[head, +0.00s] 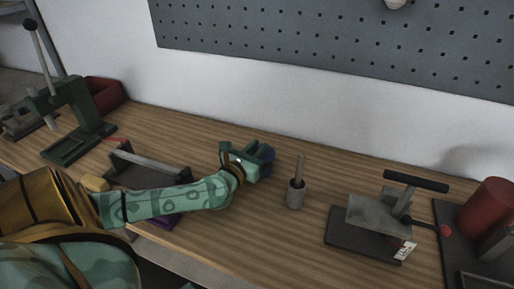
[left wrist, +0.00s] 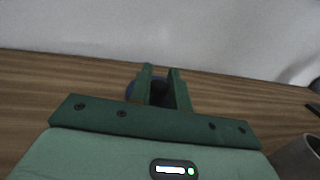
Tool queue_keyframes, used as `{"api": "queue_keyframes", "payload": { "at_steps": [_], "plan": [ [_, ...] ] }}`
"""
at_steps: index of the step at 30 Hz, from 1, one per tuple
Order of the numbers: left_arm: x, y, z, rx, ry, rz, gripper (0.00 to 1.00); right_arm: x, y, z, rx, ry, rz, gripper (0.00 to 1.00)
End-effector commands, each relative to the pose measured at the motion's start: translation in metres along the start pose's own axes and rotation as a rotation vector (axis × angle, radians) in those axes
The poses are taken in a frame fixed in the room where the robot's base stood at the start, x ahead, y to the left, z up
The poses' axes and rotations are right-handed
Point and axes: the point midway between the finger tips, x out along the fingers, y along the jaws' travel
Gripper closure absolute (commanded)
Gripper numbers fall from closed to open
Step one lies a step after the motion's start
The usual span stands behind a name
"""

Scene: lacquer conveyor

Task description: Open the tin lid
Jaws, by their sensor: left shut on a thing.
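A dark blue, round tin (head: 268,153) stands on the wooden bench near the middle of the head view, mostly hidden behind my left gripper (head: 258,160). In the left wrist view a blue edge of the tin (left wrist: 130,90) shows just left of the fingers. My left gripper (left wrist: 160,78) has its two green fingers close together, with a dark part of the tin between them. I take this part to be the lid, but its outline is hidden. I cannot tell whether the lid is raised. My right gripper is in neither view.
A grey cup with a rod (head: 295,194) stands just right of my left gripper. Further right are a grey clamp fixture (head: 372,222) and a red can (head: 487,205). A green press (head: 72,140), a red bin (head: 107,94) and a dark tray (head: 150,176) are left.

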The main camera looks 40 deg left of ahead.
Motion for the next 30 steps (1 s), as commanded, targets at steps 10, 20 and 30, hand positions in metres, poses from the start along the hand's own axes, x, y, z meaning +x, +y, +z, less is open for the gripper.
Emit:
{"api": "queue_keyframes", "payload": {
  "at_steps": [10, 20, 30],
  "plan": [
    [0.000, 0.000, 0.000, 0.000, 0.000, 0.002, 0.61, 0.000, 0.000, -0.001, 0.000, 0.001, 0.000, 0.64],
    [-0.017, 0.000, 0.000, 0.001, 0.002, 0.001, 0.61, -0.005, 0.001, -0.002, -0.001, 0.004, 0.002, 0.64],
    [-0.106, 0.000, 0.001, 0.000, 0.005, 0.002, 0.61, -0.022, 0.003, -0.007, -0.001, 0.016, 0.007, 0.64]
  ]
}}
